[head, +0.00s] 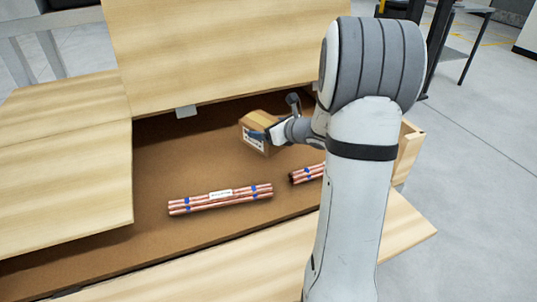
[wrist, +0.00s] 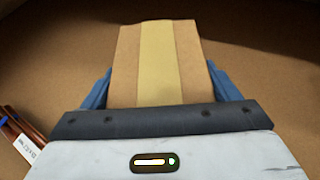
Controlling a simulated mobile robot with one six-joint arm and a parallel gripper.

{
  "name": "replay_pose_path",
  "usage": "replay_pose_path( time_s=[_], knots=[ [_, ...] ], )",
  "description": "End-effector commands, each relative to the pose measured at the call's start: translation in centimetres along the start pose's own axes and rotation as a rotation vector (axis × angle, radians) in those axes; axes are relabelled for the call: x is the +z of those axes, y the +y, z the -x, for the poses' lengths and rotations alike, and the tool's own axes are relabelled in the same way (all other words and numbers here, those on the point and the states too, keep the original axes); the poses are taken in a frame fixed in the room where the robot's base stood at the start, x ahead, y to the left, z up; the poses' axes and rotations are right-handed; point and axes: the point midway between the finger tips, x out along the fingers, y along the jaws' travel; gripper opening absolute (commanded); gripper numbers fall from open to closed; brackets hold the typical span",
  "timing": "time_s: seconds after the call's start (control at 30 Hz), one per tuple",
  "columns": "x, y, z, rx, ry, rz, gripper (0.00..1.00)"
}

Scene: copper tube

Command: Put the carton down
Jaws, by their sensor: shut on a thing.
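The carton (head: 258,127) is a small brown cardboard box with a white label on its side, inside the large open box toward its back. My gripper (head: 262,136) is shut on it; one blue finger shows against its labelled side. In the wrist view the carton (wrist: 157,60) shows its top with a lighter tape strip, between the two blue fingers of my gripper (wrist: 157,88). I cannot tell whether the carton's underside touches the box floor.
The large box (head: 150,215) has a brown floor and pale wooden flaps folded outward. A bundle of copper tubes (head: 222,198) with blue bands lies in front of the carton. Another bundle (head: 307,174) is partly hidden behind my arm. The floor on the left is clear.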

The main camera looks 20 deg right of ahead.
Motion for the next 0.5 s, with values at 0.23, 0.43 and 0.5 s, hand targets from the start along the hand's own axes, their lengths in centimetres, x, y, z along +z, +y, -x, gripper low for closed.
replay_pose_path(
  time_s=[0.23, 0.43, 0.5],
  knots=[
    [-2.9, -0.1, -1.1, -0.001, -0.001, -0.001, 0.50],
    [-5.7, -0.2, -2.3, -0.003, -0.001, 0.000, 0.50],
    [-5.8, -0.2, -2.3, -0.003, -0.002, 0.001, 0.50]
  ],
)
